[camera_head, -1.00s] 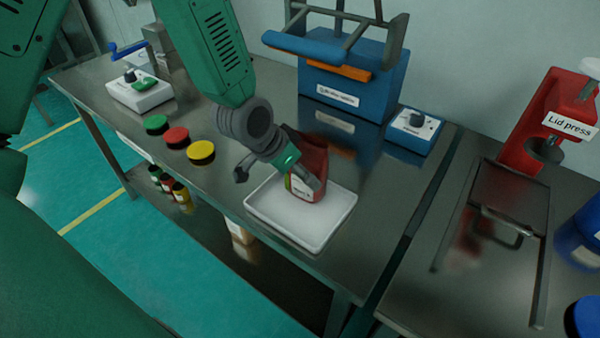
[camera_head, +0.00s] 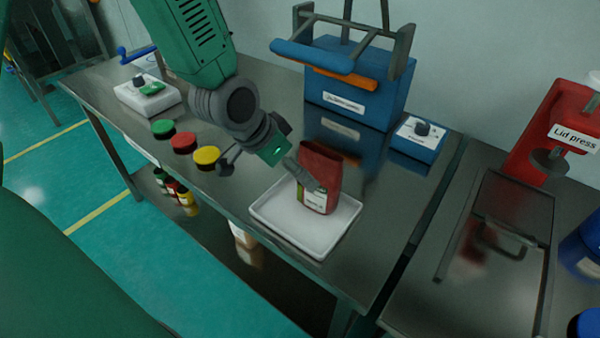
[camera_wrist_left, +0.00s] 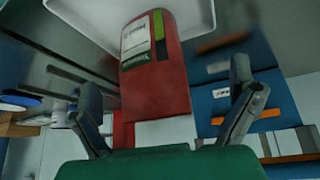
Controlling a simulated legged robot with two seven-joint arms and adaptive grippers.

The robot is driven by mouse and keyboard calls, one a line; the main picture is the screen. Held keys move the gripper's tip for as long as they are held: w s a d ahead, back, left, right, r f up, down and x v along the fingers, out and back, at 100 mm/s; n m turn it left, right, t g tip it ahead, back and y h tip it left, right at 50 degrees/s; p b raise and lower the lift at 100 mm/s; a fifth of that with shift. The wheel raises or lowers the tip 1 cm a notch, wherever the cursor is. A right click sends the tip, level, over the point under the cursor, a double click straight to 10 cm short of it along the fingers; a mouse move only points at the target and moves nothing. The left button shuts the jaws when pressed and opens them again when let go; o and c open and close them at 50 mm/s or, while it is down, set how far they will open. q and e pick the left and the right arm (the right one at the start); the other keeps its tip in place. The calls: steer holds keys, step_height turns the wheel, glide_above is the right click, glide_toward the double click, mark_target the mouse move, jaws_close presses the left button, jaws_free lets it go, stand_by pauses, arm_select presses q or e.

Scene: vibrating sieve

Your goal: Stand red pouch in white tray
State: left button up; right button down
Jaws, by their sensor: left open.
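The red pouch (camera_head: 321,176) stands upright in the white tray (camera_head: 330,243), its white and green label facing the front. In the left wrist view the pouch (camera_wrist_left: 155,75) lies ahead of the fingers, with the tray rim (camera_wrist_left: 95,35) behind it. My left gripper (camera_head: 262,164) is open and empty, just left of the pouch. Its two fingers show wide apart in the left wrist view (camera_wrist_left: 165,115), with a gap to the pouch. One finger overlaps the pouch's left edge in the head view; I cannot tell whether it touches. My right gripper is not in view.
Green, red and yellow lids (camera_head: 184,143) lie left of the tray. The blue sieve machine (camera_head: 352,95) stands behind it, with a control box (camera_head: 418,138) beside. A red lid press (camera_head: 556,135) stands at right. Bench right of the tray is clear.

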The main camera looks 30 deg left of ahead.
arm_select(q)
step_height(320, 180, up, 4)
steer(key=s+d, duration=0.1)
steer(key=s, duration=0.1)
steer(key=s+f, duration=0.2)
steer(key=f, duration=0.2)
steer(key=s+a+f+n+g, duration=0.1)
steer(key=s+f, duration=0.1)
steer(key=f, duration=0.2)
steer(key=s+f+g+y, duration=0.1)
steer(key=s+f, duration=0.1)
steer(key=f, duration=0.2)
steer(key=shift+a+f+p, duration=0.1)
steer(key=shift+a+p, duration=0.1)
steer(key=shift+p, duration=0.1)
steer(key=s+d+f+n+g+y+b, duration=0.1)
steer(key=s+d+f+n+g+b, duration=0.1)
steer(key=s+f, duration=1.2)
step_height(320, 180, down, 3)
steer(key=shift+f+g+b, duration=0.1)
steer(key=shift+g+b, duration=0.4)
steer(key=shift+b, duration=0.6)
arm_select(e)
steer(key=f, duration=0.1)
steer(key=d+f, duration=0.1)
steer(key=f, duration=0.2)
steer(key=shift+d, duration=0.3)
